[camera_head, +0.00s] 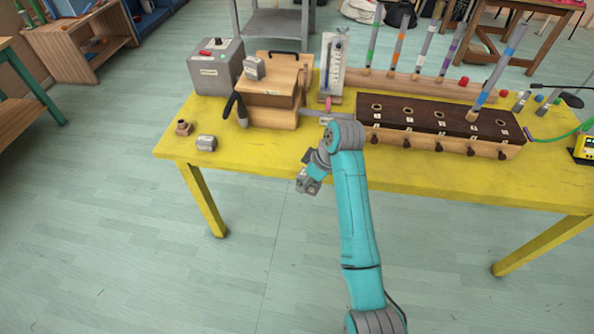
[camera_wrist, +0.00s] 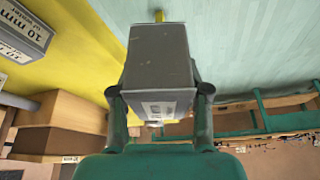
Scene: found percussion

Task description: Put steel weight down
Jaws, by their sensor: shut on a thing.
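My gripper (camera_head: 311,177) is in front of the yellow table's front edge in the head view. In the wrist view my gripper (camera_wrist: 160,94) is shut on a grey steel weight (camera_wrist: 158,60), a block with a pale label, one finger on each side. The held weight (camera_head: 308,187) looks small and partly hidden in the head view. A similar labelled grey weight (camera_head: 206,143) sits near the table's left front; a labelled block (camera_wrist: 24,32) shows at upper left in the wrist view. Another grey weight (camera_head: 254,68) rests on a wooden box (camera_head: 268,92).
The yellow table (camera_head: 250,156) has a clear front strip. A dark-topped wooden block with holes (camera_head: 440,120) stands right of my arm. A grey box (camera_head: 216,68) and a rack of coloured tubes (camera_head: 400,86) stand behind. A small brown cup (camera_head: 183,128) is at left.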

